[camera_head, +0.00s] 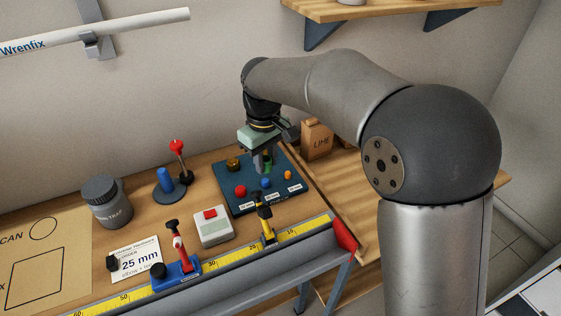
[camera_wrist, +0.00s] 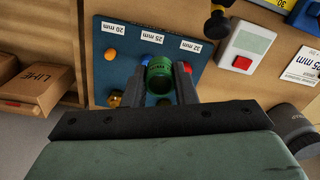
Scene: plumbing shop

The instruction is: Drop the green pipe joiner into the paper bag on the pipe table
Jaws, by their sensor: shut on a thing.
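The green pipe joiner (camera_wrist: 160,76) sits between the two fingers of my gripper (camera_wrist: 163,82), which is shut on it. In the head view my gripper (camera_head: 262,160) is over the blue board, and a little of the green joiner (camera_head: 268,158) shows beside the fingers. I cannot tell whether the joiner is clear of the board. A brown container marked LIME (camera_head: 317,140) stands to the right of the gripper; it also shows at the left of the wrist view (camera_wrist: 38,90). I cannot tell whether it is the paper bag.
The blue board (camera_head: 236,204) holds red, blue, orange and brass-coloured pieces close around the fingers. A grey box with a red button (camera_head: 213,227), a red-knobbed stand (camera_head: 178,150) and a trap jar (camera_head: 106,203) stand to the left. Another brown object (camera_wrist: 8,66) is beside the LIME container.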

